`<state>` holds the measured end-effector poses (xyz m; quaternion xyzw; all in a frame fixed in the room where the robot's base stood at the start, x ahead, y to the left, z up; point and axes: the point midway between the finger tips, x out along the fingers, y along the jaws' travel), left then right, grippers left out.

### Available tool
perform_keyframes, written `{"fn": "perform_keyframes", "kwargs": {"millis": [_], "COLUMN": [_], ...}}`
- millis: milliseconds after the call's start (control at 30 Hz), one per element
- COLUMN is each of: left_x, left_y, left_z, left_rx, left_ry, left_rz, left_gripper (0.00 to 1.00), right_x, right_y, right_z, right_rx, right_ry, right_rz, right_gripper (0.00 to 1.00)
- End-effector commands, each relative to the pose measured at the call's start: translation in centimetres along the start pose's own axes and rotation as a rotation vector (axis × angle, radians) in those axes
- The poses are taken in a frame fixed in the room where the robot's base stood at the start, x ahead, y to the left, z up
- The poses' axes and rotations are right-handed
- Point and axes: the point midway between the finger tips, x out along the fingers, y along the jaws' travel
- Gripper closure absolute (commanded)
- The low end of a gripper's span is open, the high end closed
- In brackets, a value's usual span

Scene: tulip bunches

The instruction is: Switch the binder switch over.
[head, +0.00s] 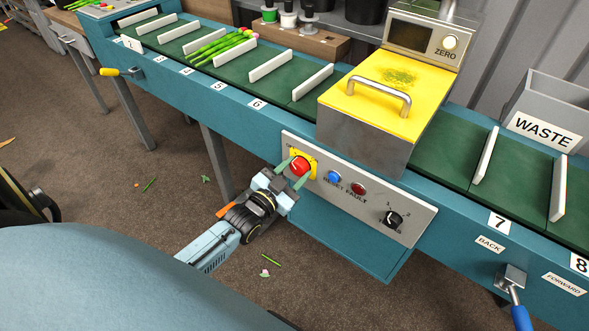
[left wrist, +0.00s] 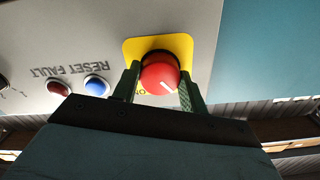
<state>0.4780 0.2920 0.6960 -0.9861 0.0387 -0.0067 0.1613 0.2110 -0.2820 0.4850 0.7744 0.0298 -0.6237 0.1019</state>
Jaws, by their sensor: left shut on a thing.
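A round red knob (head: 300,166) with a white mark sits on a yellow plate (left wrist: 189,45) at the left end of the grey control panel (head: 357,191). The red knob also shows in the left wrist view (left wrist: 160,74). My left gripper (head: 293,171) is shut on this knob, one finger on either side of it. In the left wrist view, the white mark points down and to the right. Lettering on the plate is mostly hidden. A black rotary dial (head: 393,218) sits at the panel's right end. My right gripper is out of view.
A blue button (head: 334,177) and a dark red button (head: 358,187) sit right of the knob. A yellow-lidded machine (head: 386,95) stands above the panel. Tulips (head: 222,47) lie on the green belt. A blue-handled lever (head: 516,300) is at lower right.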

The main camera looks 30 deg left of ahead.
Motion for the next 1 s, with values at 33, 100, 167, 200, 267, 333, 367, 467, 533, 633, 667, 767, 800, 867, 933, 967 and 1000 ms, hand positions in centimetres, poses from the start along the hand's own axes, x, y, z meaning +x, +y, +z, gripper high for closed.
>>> {"fn": "perform_keyframes", "kwargs": {"millis": [33, 100, 167, 200, 267, 333, 367, 467, 533, 633, 667, 767, 800, 867, 933, 967, 1000], "left_x": [0.0, 0.0, 0.0, 0.0, 0.0, 0.0, 0.0, 0.0, 0.0, 0.0, 0.0, 0.0, 0.0, 0.0, 0.0, 0.0, 0.0], "left_y": [0.0, 0.0, 0.0, 0.0, 0.0, 0.0, 0.0, 0.0, 0.0, 0.0, 0.0, 0.0, 0.0, 0.0, 0.0, 0.0, 0.0], "left_z": [-0.1, -0.2, -0.2, -0.2, -0.1, -0.1, -0.1, -0.1, -0.1, -0.1, -0.1, 0.0, 0.0, 0.0, 0.0, 0.0, 0.0], "left_rx": [0.033, 0.089, 0.142, 0.179, 0.236, 0.302, 0.333, 0.428, 0.495, 0.589, 0.618, 0.713, 0.751, 0.808, 0.874, 0.904, 0.941], "left_ry": [-0.003, -0.002, -0.003, -0.003, -0.003, -0.002, -0.003, -0.002, -0.001, -0.002, -0.002, -0.002, -0.002, -0.001, -0.001, -0.001, -0.001], "left_rz": [-0.001, -0.001, 0.0, 0.0, 0.0, 0.0, 0.0, 0.001, 0.0, 0.0, 0.001, 0.0, 0.0, 0.0, 0.0, 0.0, 0.0], "left_gripper": [0.8, 0.8, 0.8, 0.8, 0.8, 0.8, 0.8, 0.8, 0.8, 0.8, 0.8, 0.8, 0.8, 0.8, 0.8, 0.8, 0.8], "right_x": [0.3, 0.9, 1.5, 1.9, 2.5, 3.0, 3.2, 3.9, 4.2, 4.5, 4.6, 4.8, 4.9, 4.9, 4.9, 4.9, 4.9], "right_y": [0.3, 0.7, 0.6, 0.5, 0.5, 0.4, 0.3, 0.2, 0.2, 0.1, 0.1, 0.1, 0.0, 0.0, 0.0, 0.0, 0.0], "right_z": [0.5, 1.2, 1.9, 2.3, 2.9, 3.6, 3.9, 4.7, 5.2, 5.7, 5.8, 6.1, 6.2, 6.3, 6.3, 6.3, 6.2], "right_rx": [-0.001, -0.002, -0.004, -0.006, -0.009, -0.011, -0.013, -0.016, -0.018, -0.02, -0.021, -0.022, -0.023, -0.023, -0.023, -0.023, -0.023], "right_ry": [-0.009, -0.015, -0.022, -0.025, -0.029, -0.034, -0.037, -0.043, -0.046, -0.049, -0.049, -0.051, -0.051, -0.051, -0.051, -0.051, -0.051], "right_rz": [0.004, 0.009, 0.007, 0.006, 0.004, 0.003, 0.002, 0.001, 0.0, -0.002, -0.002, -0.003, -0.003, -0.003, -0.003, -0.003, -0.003], "right_gripper": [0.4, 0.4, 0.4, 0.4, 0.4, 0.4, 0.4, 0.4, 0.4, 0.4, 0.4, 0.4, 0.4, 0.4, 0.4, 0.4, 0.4]}}
